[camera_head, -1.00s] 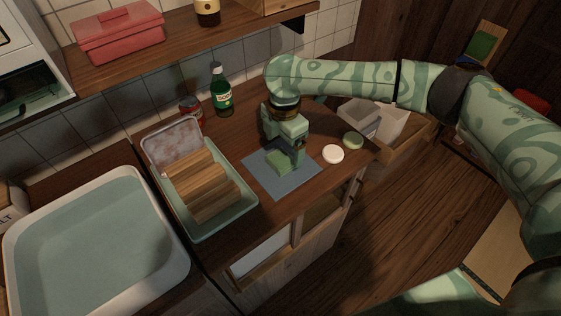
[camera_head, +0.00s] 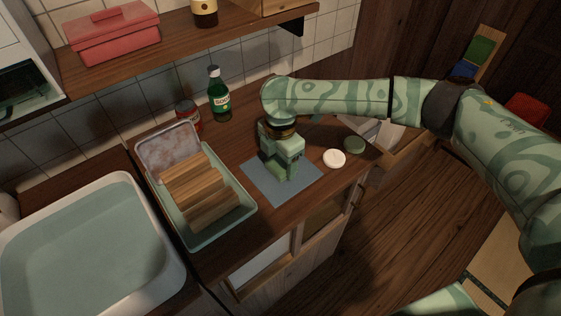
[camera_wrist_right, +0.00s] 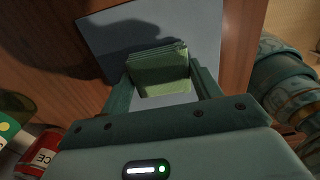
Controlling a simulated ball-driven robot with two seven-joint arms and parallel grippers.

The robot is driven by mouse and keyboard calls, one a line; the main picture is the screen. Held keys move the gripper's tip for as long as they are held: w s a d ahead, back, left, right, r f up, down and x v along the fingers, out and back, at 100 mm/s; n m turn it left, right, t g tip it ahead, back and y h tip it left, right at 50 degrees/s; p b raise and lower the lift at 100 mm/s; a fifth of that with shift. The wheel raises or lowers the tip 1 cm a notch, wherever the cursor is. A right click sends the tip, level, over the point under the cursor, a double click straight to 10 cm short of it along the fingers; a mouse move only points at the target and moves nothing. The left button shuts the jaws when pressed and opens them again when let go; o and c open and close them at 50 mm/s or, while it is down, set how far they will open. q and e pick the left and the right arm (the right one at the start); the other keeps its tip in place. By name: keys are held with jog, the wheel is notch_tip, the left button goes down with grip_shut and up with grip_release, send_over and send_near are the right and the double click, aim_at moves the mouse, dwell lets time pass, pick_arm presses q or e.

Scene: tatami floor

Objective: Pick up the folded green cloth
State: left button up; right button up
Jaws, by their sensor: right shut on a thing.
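The folded green cloth (camera_wrist_right: 160,70) shows in the wrist view as a stack of layers between my two fingers. My right gripper (camera_wrist_right: 162,84) is shut on it, one finger on each side. In the head view the right gripper (camera_head: 285,174) points down over a blue-grey mat (camera_head: 258,182), and the cloth is mostly hidden by it. The mat also shows beyond the cloth in the wrist view (camera_wrist_right: 200,30). I cannot tell whether the cloth still touches the mat. My left gripper is not in view.
A tray (camera_head: 245,211) with wooden slats stands left of the mat, beside a large white basin (camera_head: 177,270). A green bottle (camera_head: 218,98) and a red can (camera_head: 187,115) stand behind.

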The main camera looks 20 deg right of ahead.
aim_at(280, 162)
jog(key=shift+r, duration=0.4)
notch_tip(280, 162, up, 3)
jog(key=shift+f+p, duration=0.15)
jog(key=shift+p, duration=0.6)
pick_arm(q)
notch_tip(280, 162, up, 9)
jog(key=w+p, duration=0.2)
jog(key=p, duration=0.5)
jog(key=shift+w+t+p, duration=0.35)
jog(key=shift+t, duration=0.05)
pick_arm(e)
jog(key=s+d+r, duration=0.2)
jog(key=s+r, duration=0.2)
jog(key=s, duration=0.2)
jog(key=s+d+r, duration=0.3)
jog(key=s+r, duration=0.2)
jog(key=s, duration=0.2)
jog(key=shift+r, duration=0.2)
